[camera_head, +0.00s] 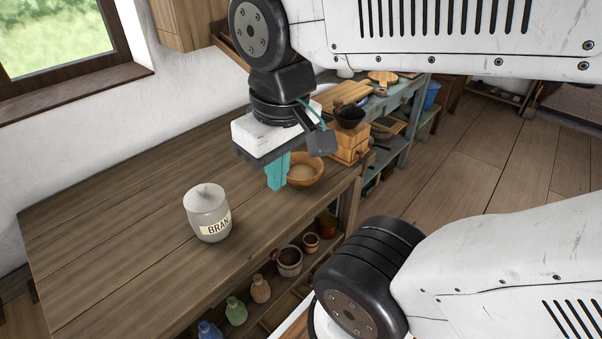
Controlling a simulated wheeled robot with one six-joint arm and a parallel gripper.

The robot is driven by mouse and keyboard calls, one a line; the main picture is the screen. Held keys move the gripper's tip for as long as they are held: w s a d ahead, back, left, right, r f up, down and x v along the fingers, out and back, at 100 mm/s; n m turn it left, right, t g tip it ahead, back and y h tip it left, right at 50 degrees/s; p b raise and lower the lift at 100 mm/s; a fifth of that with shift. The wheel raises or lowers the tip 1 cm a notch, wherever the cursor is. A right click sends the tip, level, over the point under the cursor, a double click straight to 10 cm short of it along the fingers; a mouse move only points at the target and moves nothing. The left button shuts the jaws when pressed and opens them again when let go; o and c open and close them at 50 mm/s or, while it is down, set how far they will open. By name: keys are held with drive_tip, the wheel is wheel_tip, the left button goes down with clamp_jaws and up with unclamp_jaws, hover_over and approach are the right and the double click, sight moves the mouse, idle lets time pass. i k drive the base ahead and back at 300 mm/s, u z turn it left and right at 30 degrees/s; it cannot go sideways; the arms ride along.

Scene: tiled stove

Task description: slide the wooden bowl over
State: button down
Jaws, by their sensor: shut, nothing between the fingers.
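The wooden bowl (306,171) stands upright on the wooden counter (120,244), close to its front edge. It is orange-brown and looks empty inside as far as it shows. My gripper (277,185) points down with its teal fingers shut, at the left side of the bowl in the picture. The fingers and the gripper body hide part of the bowl's left side and rim. I cannot tell whether the fingers touch the bowl.
A grey lidded jar marked BRAN (207,214) stands on the counter to the left. A wooden grinder (348,144) stands behind the bowl. Several small jars and bottles sit on the shelf below. The counter's left part is clear.

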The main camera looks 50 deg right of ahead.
sight(304, 171)
drive_tip(key=u, duration=0.55)
drive_tip(key=k, duration=1.25)
drive_tip(key=u, duration=0.15)
drive_tip(key=i, duration=0.55)
drive_tip(key=z, duration=0.9)
drive_tip(key=i, duration=0.3)
drive_tip(key=z, duration=0.4)
